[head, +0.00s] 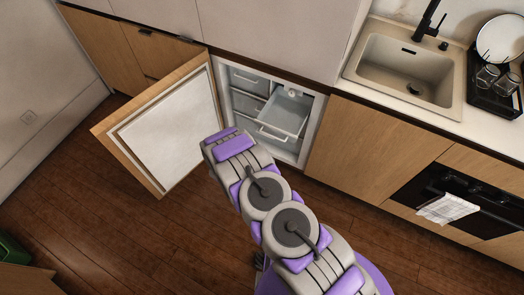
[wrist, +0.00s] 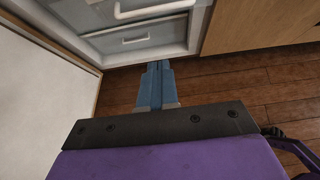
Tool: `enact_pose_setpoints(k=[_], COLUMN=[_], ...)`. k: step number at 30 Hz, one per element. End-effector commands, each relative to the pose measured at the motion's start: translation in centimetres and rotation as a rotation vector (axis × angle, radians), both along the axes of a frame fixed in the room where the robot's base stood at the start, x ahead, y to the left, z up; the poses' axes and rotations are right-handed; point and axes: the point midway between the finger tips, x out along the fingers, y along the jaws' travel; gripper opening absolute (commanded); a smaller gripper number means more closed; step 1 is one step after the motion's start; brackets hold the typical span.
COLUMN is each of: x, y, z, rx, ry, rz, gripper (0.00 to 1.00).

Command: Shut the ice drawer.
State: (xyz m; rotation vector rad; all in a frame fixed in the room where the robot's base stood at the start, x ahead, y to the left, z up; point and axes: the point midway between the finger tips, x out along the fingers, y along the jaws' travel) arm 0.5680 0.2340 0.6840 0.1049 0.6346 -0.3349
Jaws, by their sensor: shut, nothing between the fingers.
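The ice drawer (head: 284,116) is a pale translucent bin in the open fridge compartment. It stands pulled out, with its white handle at the front, in the upper right of the compartment. In the wrist view a white drawer handle (wrist: 150,9) shows at the top edge, probably the same drawer's. My gripper (wrist: 158,66) is shut and empty, its blue fingers pointing at the base of the fridge, below and in front of that handle. It is not touching the handle. In the head view my arm hides the gripper.
The fridge door (head: 165,125) stands wide open on the left. Other closed drawers (head: 247,79) lie left of the ice drawer, and a lower drawer (wrist: 128,40) shows in the wrist view. A wooden cabinet (head: 370,140) is on the right. The wooden floor in front is clear.

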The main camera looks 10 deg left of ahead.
Motion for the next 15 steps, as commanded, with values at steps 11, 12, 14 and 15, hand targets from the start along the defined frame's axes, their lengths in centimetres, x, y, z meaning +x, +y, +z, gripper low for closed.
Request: enact_pose_setpoints(k=[11, 12, 14, 15], x=[4.8, 5.3, 6.1, 6.5], y=[-2.3, -2.4, -2.5, -2.6], z=[-3.9, -4.2, -4.7, -4.8], rx=[0.005, 0.003, 0.003, 0.002], ry=[-0.002, -0.003, -0.005, -0.003], rz=[-0.005, -0.004, -0.004, -0.005], gripper=[0.00, 0.00, 0.00, 0.00])
